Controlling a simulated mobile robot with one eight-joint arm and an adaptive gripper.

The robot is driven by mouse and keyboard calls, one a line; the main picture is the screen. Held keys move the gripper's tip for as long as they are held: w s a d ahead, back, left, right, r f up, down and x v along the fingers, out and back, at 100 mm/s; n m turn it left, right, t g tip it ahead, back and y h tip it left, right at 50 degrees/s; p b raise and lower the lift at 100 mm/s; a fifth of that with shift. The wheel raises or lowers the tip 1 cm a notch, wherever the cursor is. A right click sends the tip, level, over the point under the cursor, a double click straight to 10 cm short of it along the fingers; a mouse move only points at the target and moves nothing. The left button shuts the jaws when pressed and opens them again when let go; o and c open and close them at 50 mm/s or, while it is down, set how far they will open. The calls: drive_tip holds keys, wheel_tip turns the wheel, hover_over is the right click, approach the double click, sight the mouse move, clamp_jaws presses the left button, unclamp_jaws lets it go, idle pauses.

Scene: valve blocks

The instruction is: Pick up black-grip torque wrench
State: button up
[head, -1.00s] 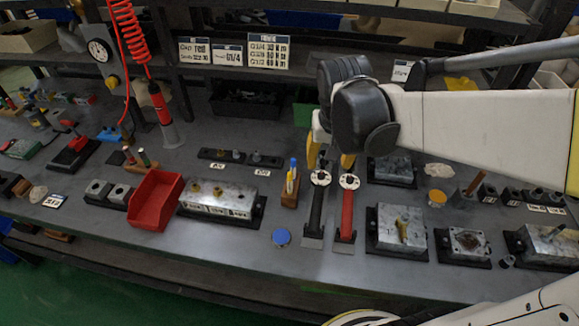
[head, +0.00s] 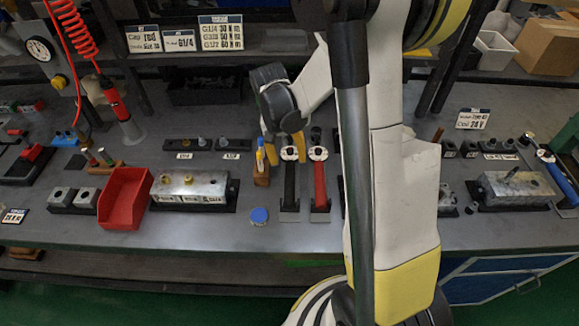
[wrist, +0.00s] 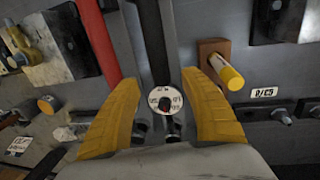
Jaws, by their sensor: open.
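My gripper (head: 284,147) is open over the head end, with a gap on both sides of the wrench. The red-grip torque wrench (head: 320,187) is just to the right, and also shows in the wrist view (wrist: 98,38).
A blue disc (head: 259,215) lies in front. A red bin (head: 124,199) and a metal valve block (head: 189,189) are farther left. My arm hides the bench right of the red wrench.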

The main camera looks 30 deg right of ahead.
sight(289, 165)
drive_tip(key=f, duration=0.1)
drive_tip(key=f+b, duration=0.1)
drive_tip(key=f, duration=0.1)
drive_tip(key=f+b, duration=0.1)
drive_tip(key=shift+s+d+f, duration=0.2)
drive_tip(key=shift+s+f, duration=0.05)
drive_tip(key=shift+f, duration=0.15)
drive_tip(key=shift+r, duration=0.1)
clamp_jaws()
drive_tip(key=shift+r, duration=0.1)
